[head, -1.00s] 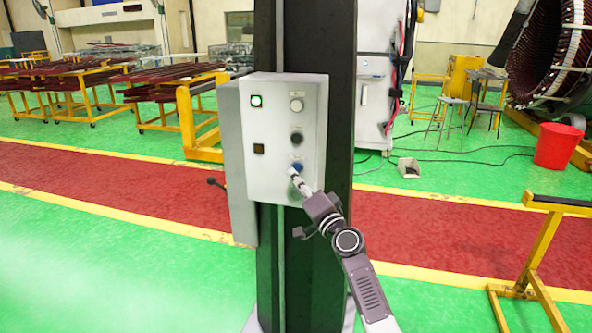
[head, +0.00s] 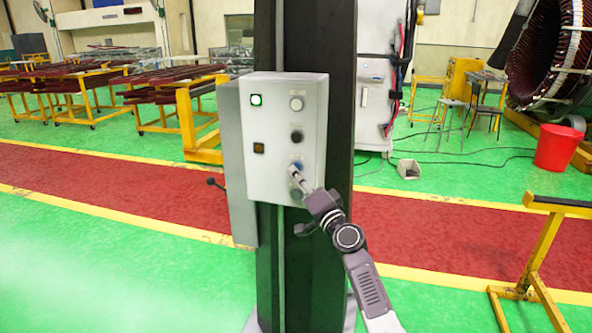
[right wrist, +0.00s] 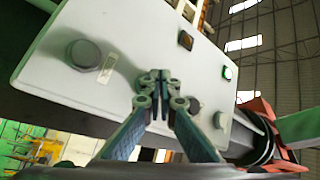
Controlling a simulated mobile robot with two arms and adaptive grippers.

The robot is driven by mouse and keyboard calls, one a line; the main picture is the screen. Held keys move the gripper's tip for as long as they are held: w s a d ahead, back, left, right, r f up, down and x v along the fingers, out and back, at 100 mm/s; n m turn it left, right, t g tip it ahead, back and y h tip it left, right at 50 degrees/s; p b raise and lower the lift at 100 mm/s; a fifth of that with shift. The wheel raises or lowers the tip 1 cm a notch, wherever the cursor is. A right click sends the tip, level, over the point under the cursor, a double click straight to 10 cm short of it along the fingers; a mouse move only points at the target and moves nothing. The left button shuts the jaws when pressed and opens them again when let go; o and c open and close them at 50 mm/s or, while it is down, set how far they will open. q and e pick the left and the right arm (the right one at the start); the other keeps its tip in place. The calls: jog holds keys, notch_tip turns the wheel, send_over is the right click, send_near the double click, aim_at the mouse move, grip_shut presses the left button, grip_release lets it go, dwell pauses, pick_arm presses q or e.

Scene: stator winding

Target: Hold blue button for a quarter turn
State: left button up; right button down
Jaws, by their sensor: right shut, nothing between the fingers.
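The blue button (head: 298,163) is on the right column of the white control box (head: 272,180), below a white button (head: 296,104) and a black button (head: 297,136). My right gripper (head: 293,170) is shut and empty, its tips at the blue button and partly covering it. Whether the button is pressed in cannot be told. In the right wrist view the closed fingertips (right wrist: 157,76) are in front of the panel face (right wrist: 125,70), and the blue button is not clearly seen. A green lamp (head: 256,100) is lit. The stator (head: 557,50) stands at the far right. My left gripper is not in view.
The box is mounted on a dark column (head: 335,120). A yellow stand (head: 537,262) is at the right, and a red bucket (head: 557,148) stands near the stator. Yellow racks (head: 195,115) are at the left. The floor on both sides of the column is mostly clear.

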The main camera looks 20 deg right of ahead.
jog(key=shift+w+d+b, duration=0.15)
jog(key=shift+w+b, duration=0.05)
jog(key=shift+b, duration=0.15)
dwell(2.1)
jog(key=shift+s+a+p, duration=0.4)
jog(key=shift+s+p, duration=0.15)
jog(key=shift+s, duration=0.1)
jog(key=s+a+p, duration=0.1)
jog(key=s, duration=0.1)
jog(key=s+a+p, duration=0.2)
jog(key=shift+s, duration=0.1)
jog(key=shift+d, duration=0.1)
dwell(0.9)
